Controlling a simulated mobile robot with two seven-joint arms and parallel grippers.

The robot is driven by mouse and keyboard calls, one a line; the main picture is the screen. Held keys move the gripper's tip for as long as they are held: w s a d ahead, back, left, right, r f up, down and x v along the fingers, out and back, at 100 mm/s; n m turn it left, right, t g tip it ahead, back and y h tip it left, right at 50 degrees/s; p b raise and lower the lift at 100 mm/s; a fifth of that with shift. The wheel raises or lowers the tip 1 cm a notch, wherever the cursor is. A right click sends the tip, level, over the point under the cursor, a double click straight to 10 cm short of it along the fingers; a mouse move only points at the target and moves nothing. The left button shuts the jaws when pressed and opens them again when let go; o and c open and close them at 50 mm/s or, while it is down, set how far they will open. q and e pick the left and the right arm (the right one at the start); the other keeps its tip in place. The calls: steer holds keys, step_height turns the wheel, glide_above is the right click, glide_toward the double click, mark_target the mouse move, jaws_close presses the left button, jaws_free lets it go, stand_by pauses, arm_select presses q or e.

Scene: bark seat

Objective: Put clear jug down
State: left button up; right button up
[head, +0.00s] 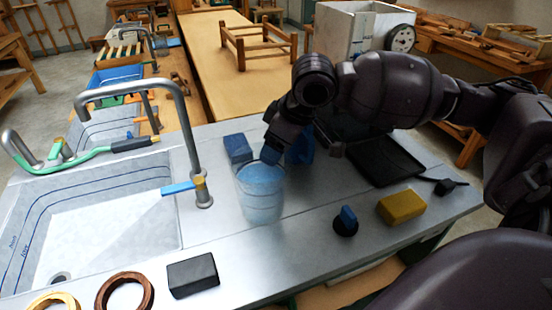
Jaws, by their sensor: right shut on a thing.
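The clear jug (260,197) is a see-through, bluish, upright vessel over the metal counter (300,208), to the right of the sink. My right gripper (271,153) comes in from the right and is shut on the jug at its upper rim. The arm hides part of the counter behind the jug. I cannot tell whether the base of the jug touches the counter. My left gripper is not in view.
A sink (95,225) with a tall tap (185,125) lies left. A blue block (237,148) stands behind the jug. A black tray (385,160), yellow sponge (402,206) and blue-handled black item (346,222) are right. A black block (193,275) lies in front.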

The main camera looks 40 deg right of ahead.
step_height(320, 180, down, 4)
steer(key=shift+r+b, duration=0.25)
steer(key=shift+b, duration=0.1)
steer(key=o, duration=1.1)
steer(key=shift+f, duration=0.1)
steer(key=p+v, duration=0.3)
steer(key=v, duration=0.9)
steer(key=shift+p, duration=0.4)
